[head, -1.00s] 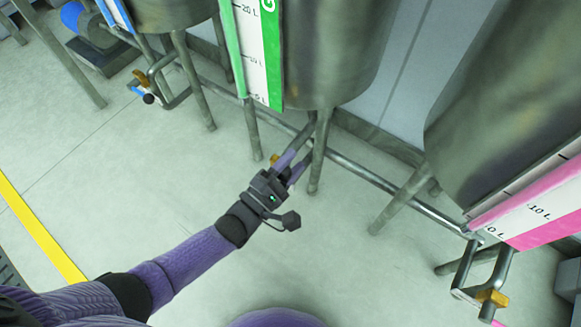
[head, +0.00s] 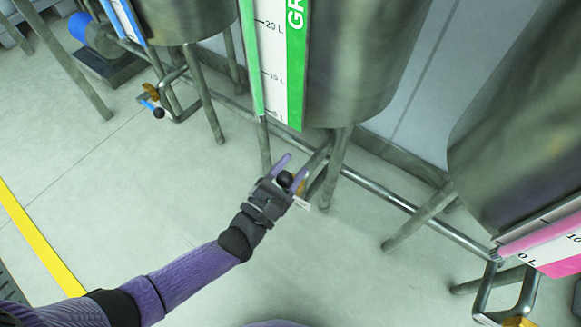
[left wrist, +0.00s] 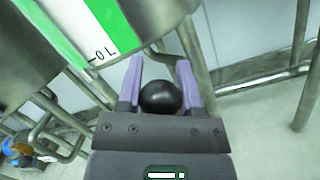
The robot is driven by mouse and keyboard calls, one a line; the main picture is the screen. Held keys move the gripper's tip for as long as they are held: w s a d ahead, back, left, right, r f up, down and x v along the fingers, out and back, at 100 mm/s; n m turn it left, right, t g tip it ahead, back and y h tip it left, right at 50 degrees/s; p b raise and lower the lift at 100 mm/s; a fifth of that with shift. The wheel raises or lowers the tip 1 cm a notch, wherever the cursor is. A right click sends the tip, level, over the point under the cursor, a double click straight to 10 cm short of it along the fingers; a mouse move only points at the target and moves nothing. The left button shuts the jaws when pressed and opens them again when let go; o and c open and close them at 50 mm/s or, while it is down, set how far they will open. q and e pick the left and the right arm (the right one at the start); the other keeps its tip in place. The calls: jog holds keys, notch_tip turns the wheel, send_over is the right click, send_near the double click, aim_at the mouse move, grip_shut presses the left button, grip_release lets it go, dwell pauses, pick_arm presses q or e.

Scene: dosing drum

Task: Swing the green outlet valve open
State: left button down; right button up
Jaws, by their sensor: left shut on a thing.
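The green-marked tank (head: 350,70) stands at upper centre in the head view, with its green and white scale (head: 295,85) on its front. Below it are the outlet pipe (head: 317,160) and a small brass-coloured valve part (head: 301,187). My left gripper (head: 293,170) is shut on the valve's black ball knob (head: 285,179), just below the tank. In the left wrist view the knob (left wrist: 160,98) sits between the two purple fingers (left wrist: 160,80). The gripper hides most of the valve's lever. My right gripper is not in view.
A pink-marked tank (head: 520,130) with its own outlet pipe stands at right. A blue-marked tank (head: 185,20) with a black-knobbed valve (head: 158,112) is at left. Metal legs and a long low pipe (head: 385,197) run close by. The floor in front is clear.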

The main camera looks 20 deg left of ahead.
pick_arm(q)
jog(key=shift+a, duration=0.1)
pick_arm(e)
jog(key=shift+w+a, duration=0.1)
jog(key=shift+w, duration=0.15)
pick_arm(q)
jog(key=shift+c, duration=1.3)
grip_release()
jog(key=shift+s, duration=0.1)
jog(key=p+v, duration=0.2)
jog(key=v, duration=0.7)
jog(key=shift+s, duration=0.3)
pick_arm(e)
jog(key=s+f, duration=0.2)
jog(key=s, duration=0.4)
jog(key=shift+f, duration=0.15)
pick_arm(q)
jog(key=shift+a+f, duration=0.1)
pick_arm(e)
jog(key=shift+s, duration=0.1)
